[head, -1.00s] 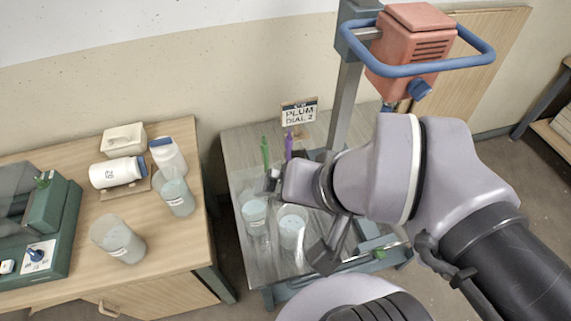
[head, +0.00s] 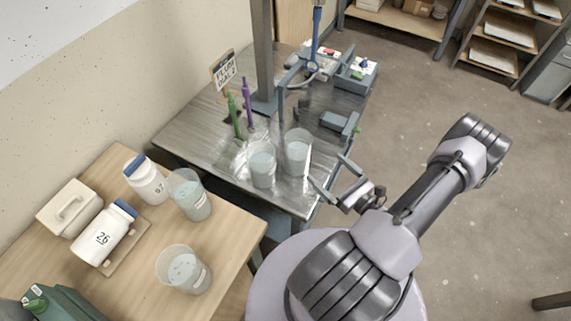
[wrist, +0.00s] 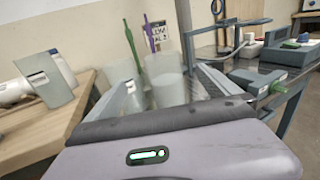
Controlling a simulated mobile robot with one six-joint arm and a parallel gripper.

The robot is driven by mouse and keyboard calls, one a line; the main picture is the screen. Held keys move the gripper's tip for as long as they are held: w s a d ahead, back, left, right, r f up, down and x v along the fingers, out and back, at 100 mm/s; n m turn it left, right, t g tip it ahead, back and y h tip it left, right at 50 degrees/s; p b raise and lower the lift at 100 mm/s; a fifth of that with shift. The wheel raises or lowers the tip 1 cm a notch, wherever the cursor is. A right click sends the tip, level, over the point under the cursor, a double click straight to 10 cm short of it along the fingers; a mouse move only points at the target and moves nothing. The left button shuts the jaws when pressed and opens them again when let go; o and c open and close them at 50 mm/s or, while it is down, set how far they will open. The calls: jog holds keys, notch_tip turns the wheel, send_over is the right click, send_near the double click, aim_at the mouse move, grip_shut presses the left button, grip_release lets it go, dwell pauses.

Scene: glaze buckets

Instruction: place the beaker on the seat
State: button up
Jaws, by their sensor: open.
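Two clear beakers with pale contents stand side by side at the front of the grey table (head: 190,130): a left one (head: 262,165) and a right one (head: 297,152). Two similar beakers stand on the wooden table, one farther back (head: 190,196) and one nearer (head: 183,270). My gripper (head: 336,178) is open and empty, just right of the right beaker in the head view. In the wrist view that beaker (wrist: 163,78) shows beyond and between the fingers, apparently untouched. I cannot tell which part is the seat.
White jars (head: 146,180) crowd the wooden table (head: 135,290).

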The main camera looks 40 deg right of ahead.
jog(key=b, duration=0.2)
send_near(291, 136)
jog(key=w, duration=0.3)
jog(key=shift+w+d+r, duration=0.1)
jog(key=shift+w+r, duration=0.15)
jog(key=shift+r, duration=0.15)
jog(key=w, duration=0.2)
jog(key=w+b, duration=0.2)
jog(key=w, duration=0.1)
jog(key=shift+w+f, duration=0.3)
jog(key=shift+w, duration=0.05)
jog(key=c, duration=2.1)
